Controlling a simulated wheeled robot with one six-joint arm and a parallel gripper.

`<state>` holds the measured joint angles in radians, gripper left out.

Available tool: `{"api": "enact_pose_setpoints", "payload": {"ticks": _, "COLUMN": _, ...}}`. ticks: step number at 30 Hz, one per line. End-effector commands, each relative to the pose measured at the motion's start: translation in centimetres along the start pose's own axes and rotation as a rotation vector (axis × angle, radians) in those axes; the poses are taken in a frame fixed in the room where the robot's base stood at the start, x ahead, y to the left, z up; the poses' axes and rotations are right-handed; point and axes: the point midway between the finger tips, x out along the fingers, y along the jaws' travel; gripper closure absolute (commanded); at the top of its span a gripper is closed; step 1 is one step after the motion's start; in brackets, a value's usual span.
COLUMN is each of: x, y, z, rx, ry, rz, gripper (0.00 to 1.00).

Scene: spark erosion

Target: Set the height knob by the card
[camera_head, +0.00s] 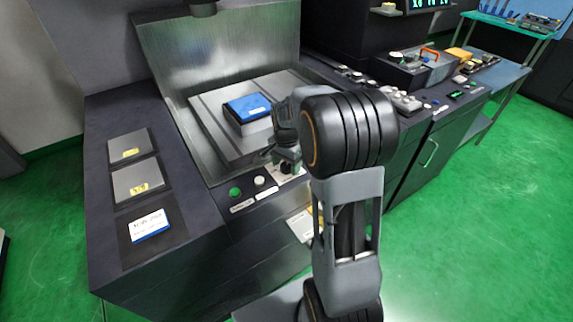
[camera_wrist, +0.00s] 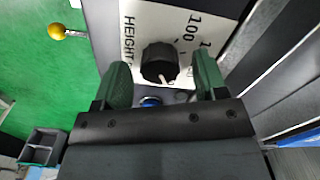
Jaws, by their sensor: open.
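The height knob (camera_wrist: 160,62) is a black ribbed dial with a pale pointer mark, on a white plate (camera_wrist: 180,18) lettered "HEIGHT" and "100". The plate appears turned sideways in the wrist view. My gripper (camera_wrist: 160,82) is open, with one green finger on each side of the knob and gaps between; I cannot tell if the fingers reach its depth. In the head view my gripper (camera_head: 287,158) is over the front panel and partly hides the knob (camera_head: 286,168). A white card (camera_head: 150,226) with a blue edge lies on the left counter; its writing is too small to read.
A green button (camera_head: 235,192) and a white button (camera_head: 259,181) sit left of the knob. A blue block (camera_head: 248,107) lies on the metal bed behind. A yellow ball-ended lever (camera_wrist: 57,31) shows in the wrist view. Green floor is open at right.

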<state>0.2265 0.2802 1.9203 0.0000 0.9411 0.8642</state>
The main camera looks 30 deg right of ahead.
Motion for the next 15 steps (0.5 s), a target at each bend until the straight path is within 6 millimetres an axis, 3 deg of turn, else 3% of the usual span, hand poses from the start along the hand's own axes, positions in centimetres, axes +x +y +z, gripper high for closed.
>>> {"api": "enact_pose_setpoints", "payload": {"ticks": 13, "x": 0.72, "y": 0.02, "z": 0.03, "rx": 0.0, "ry": 0.0, "rz": 0.0, "gripper": 0.34}}
{"api": "enact_pose_setpoints", "payload": {"ticks": 15, "x": 0.71, "y": 0.02, "z": 0.03, "rx": -0.001, "ry": 0.0, "rz": 0.0, "gripper": 0.41}}
